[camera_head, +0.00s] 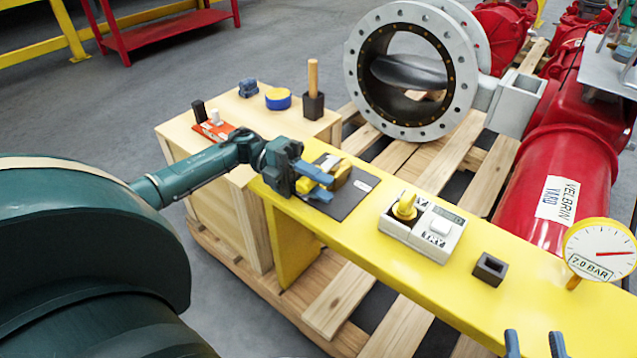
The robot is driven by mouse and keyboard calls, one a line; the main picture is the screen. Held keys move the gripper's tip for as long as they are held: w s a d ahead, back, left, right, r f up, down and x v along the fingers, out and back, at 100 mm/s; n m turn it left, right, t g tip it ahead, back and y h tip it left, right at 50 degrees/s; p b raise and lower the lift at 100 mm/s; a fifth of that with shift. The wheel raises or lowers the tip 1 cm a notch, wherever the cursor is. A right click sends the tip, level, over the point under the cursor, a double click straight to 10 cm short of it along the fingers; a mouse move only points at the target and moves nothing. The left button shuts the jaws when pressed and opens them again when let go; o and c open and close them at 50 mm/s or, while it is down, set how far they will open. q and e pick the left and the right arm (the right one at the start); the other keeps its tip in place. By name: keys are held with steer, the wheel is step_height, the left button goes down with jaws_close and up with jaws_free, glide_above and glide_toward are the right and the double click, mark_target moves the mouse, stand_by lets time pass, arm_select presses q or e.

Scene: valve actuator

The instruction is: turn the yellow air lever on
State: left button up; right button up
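The yellow air lever (341,175) sits on a dark plate (347,198) at the left end of the yellow beam. My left gripper (325,182) is at the lever, its two blue fingers reaching over the plate. Some yellow shows between and behind the fingers, and they partly hide the lever. I cannot tell whether they grip it or are only around it. My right gripper (534,344) shows only as two blue fingertips at the bottom edge. They are apart, with nothing between them.
On the yellow beam (455,288) are a grey box with a yellow knob (405,206), a dark square socket (490,269) and a 7.0 BAR gauge (600,248). A wooden crate (240,205) with small items stands left. A large flanged valve (358,95) lies behind.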

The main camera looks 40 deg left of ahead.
arm_select(q)
steer(key=o, duration=0.4)
steer(key=shift+a, duration=0.1)
steer(key=a+b, duration=0.1)
steer(key=a, duration=1.2)
steer(key=shift+w, duration=0.15)
